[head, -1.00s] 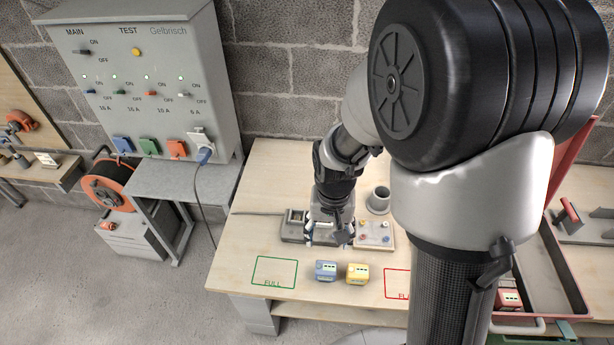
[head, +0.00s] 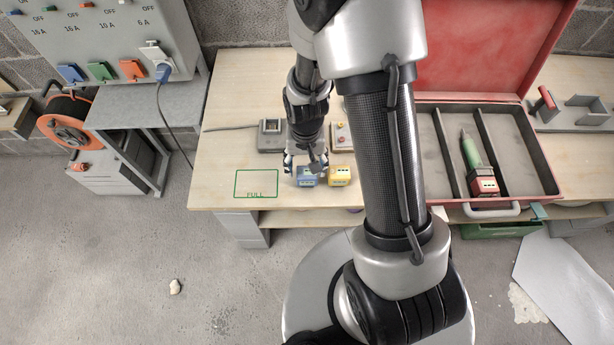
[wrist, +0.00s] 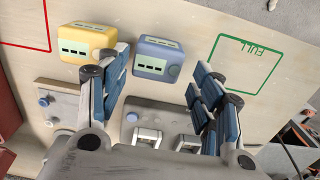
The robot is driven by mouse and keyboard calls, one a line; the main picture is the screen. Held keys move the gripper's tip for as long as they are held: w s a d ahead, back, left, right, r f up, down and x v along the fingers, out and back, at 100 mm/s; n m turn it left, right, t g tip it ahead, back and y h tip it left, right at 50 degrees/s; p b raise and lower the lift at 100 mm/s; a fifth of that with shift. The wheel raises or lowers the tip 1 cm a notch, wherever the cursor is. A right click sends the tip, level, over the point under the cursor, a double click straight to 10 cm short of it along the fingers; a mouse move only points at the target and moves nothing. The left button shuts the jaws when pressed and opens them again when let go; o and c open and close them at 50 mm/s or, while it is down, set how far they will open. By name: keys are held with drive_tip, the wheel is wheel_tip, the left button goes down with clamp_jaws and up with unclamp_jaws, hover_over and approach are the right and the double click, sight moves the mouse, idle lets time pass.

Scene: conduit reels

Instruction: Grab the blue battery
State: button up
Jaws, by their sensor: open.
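The blue battery (head: 307,177) lies on the wooden workbench, close beside the yellow battery (head: 340,175) on its right. In the wrist view the blue battery (wrist: 158,58) shows near the top middle, between and just beyond my fingertips, with the yellow battery (wrist: 88,42) to its left. My gripper (head: 305,163) is directly over or just behind the blue battery in the head view. In the wrist view my gripper (wrist: 158,68) is open, its blue-padded fingers spread wide and nothing held. I cannot tell whether a finger touches the battery.
A green FULL outline (head: 256,184) on the bench (head: 225,120) is empty. A grey charger (head: 271,134) sits behind the batteries. An open red case (head: 545,160) at right holds a red and green tool (head: 478,165). A grey switch cabinet (head: 125,35) stands at left.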

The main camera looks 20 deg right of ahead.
sight(307, 172)
wheel_tip(307, 172, down, 5)
drive_tip(key=shift+d+b, duration=0.15)
drive_tip(key=shift+b, duration=0.8)
drive_tip(key=shift+r, duration=0.1)
drive_tip(key=c, duration=1)
